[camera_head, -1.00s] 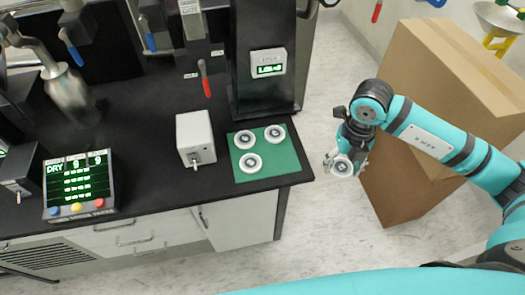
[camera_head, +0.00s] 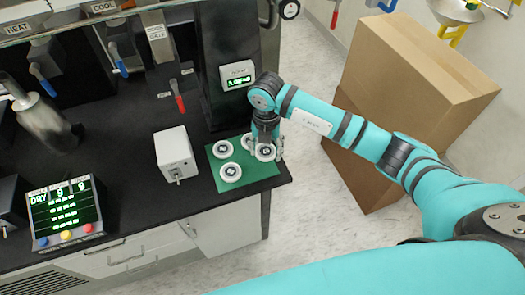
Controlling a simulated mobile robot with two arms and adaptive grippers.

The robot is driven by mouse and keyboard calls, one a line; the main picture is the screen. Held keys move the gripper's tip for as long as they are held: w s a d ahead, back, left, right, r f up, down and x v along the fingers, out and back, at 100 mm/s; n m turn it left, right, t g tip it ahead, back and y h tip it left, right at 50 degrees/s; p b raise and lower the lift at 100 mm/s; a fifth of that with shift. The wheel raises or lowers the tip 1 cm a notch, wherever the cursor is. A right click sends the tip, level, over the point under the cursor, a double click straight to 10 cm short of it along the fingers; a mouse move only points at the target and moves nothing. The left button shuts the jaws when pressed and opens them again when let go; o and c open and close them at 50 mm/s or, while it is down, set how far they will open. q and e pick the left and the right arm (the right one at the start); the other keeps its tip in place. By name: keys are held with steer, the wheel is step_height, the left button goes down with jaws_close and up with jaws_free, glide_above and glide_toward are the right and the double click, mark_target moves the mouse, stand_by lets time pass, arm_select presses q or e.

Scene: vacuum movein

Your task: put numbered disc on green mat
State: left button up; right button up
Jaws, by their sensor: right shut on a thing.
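The green mat (camera_head: 261,173) lies on the black bench top near its right front corner. Two white ring-shaped discs with dark centres, a rear left disc (camera_head: 223,149) and a front left disc (camera_head: 230,172), lie on it. A third disc (camera_head: 245,140) at the back is partly hidden by my right gripper. My right gripper (camera_head: 267,154) points down over the mat's right part and is shut on a numbered disc (camera_head: 265,152). I cannot tell whether this disc touches the mat, and its number is too small to read. My left gripper is not in view.
A white box (camera_head: 175,153) with a small spout stands left of the mat. A black column with a small display (camera_head: 237,75) rises behind it. A control panel (camera_head: 64,212) stands at the left. Cardboard boxes (camera_head: 405,85) stand on the floor at the right.

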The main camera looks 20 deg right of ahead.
mark_target(263, 150)
steer(key=shift+w+a+f+p, duration=0.2)
steer(key=shift+f+p, duration=0.2)
steer(key=shift+f, duration=0.25)
steer(key=shift+w+a+f+p, duration=0.1)
steer(key=shift+a+f+p, duration=0.1)
steer(key=shift+f+p, duration=0.3)
steer(key=shift+f, duration=0.7)
steer(key=shift+f, duration=0.1)
steer(key=o, duration=1.2)
